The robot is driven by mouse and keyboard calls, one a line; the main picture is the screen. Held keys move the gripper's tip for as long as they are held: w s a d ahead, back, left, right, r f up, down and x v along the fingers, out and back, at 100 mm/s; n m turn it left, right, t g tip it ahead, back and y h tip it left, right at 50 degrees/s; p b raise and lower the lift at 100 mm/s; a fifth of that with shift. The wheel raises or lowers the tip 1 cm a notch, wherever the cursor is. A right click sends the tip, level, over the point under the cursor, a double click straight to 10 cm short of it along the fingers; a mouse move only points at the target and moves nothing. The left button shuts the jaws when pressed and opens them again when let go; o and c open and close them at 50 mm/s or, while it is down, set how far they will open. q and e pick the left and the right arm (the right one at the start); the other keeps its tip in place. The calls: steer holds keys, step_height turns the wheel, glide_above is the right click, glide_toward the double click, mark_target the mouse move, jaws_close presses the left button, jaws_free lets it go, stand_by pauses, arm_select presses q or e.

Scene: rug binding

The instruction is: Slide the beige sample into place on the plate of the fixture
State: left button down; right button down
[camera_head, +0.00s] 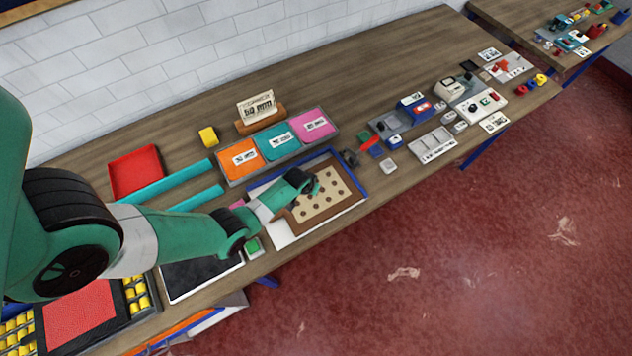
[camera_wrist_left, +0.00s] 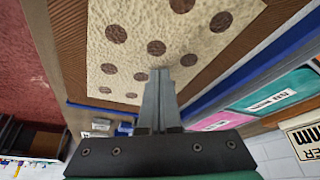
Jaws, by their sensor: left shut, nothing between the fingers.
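The beige sample (camera_head: 333,198) with brown dots lies flat on the brown ribbed plate (camera_wrist_left: 68,50) of the fixture. Brown shows along its edges, and a blue rail (camera_wrist_left: 222,92) runs beside the plate. My left gripper (camera_head: 312,186) reaches in from the left over the sample. In the left wrist view its two fingers (camera_wrist_left: 161,75) are shut together, empty, with their tips at the sample's dotted face (camera_wrist_left: 130,60). I cannot tell whether they touch it. My wrist hides the sample's upper left part in the head view. My right gripper is not in view.
A tray of orange, teal and pink samples (camera_head: 315,125) stands behind the fixture. A white surface (camera_head: 283,236) shows at the fixture's left. A small green block (camera_head: 253,246) and a black panel (camera_head: 200,276) are at front left. Small devices crowd the right.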

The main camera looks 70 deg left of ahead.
arm_select(q)
steer(key=shift+s+a+f+b, duration=0.1)
steer(key=shift+s+a+b, duration=0.15)
steer(key=shift+a, duration=0.65)
steer(key=shift+s+a+f+b, duration=0.1)
steer(key=shift+a+b, duration=0.2)
steer(key=shift+a, duration=0.6)
